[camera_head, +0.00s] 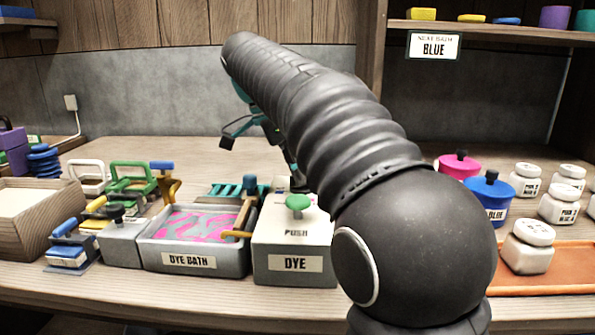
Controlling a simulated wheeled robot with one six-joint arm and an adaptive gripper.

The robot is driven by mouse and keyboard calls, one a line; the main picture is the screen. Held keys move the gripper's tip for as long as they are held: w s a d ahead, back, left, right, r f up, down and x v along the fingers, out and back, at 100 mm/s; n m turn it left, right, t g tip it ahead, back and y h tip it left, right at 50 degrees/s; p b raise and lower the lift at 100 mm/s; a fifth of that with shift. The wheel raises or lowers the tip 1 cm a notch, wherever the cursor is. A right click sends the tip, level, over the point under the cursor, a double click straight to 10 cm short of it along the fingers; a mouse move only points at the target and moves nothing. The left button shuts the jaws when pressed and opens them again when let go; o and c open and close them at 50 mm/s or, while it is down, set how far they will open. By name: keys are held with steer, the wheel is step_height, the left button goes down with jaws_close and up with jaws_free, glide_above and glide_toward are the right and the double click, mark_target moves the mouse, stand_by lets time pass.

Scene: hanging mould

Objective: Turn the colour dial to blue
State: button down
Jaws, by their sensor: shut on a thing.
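The white dye box (295,240), with a green mushroom button (298,202) and the words PUSH and DYE, stands at the middle of the bench. My gripper (284,164), with dark and teal parts, shows partly behind my arm and points down at the back of this box. It is shut on what looks like the colour dial, which is mostly hidden by the gripper and arm. The dial's setting cannot be read. A hanging sign (433,46) at the top reads BLUE.
Left of the box is a dye bath tray (193,262) with pink and grey swirls and a wooden-handled tool at its right edge. Stamps and clamps stand farther left. Pink and blue pots (489,197) and white jars (528,247) stand on the right. The back of the bench is clear.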

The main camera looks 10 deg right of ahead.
stand_by(0.3)
steer(key=c, duration=1.2)
jaws_free()
steer(key=shift+o, duration=0.2)
